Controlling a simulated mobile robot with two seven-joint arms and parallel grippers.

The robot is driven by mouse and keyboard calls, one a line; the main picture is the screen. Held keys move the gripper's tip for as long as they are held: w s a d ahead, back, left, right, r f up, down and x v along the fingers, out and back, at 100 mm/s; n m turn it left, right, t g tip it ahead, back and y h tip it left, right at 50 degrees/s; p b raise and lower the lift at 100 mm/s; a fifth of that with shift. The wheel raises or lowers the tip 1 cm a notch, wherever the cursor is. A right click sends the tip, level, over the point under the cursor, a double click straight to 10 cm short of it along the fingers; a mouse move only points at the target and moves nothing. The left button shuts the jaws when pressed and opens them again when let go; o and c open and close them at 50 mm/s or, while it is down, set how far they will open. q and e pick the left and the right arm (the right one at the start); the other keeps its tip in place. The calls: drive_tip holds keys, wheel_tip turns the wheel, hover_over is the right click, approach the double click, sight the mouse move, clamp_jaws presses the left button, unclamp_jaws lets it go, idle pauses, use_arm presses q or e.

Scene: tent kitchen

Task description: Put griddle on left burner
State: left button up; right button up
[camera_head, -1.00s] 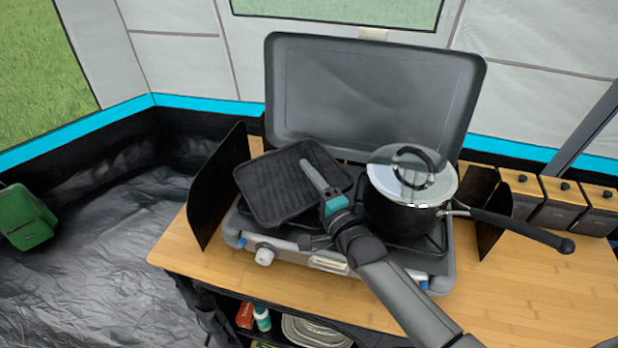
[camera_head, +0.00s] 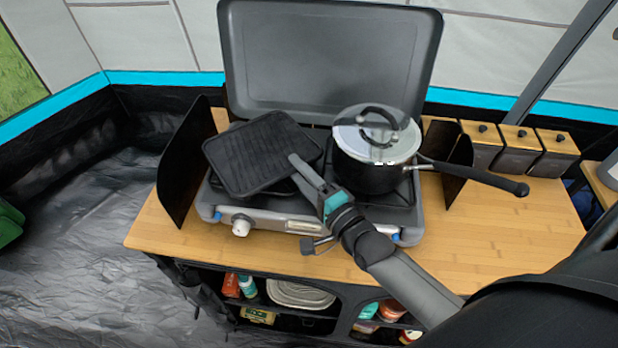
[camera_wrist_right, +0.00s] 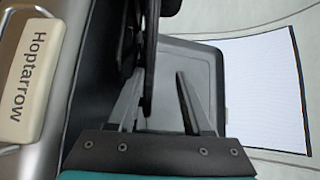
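The black ribbed square griddle (camera_head: 262,152) lies over the left side of the camp stove (camera_head: 268,224), turned at an angle and seemingly tilted. My right gripper (camera_head: 297,168) is at its right edge, with one finger showing above; the other finger is hidden in the head view. In the right wrist view, the right gripper (camera_wrist_right: 158,92) has its fingers apart, and a dark edge, seemingly the griddle (camera_wrist_right: 151,50), passes between them closer to the left finger. The left burner is mostly hidden under the griddle. My left gripper is not in view.
A lidded pot (camera_head: 372,172) stands on the right burner, close to my right gripper, its handle pointing right. The raised stove lid (camera_head: 330,55) stands behind. Side windscreens (camera_head: 183,165) flank the stove. Canisters (camera_head: 515,150) stand right; the wooden table (camera_head: 500,235) is clear front right.

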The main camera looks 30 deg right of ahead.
drive_tip(key=shift+s+d+r, duration=0.1)
drive_tip(key=shift+s+d, duration=0.05)
drive_tip(key=shift+s, duration=0.6)
drive_tip(key=shift+s+d+r, duration=0.1)
drive_tip(key=shift+s+d, duration=0.05)
drive_tip(key=shift+s, duration=0.55)
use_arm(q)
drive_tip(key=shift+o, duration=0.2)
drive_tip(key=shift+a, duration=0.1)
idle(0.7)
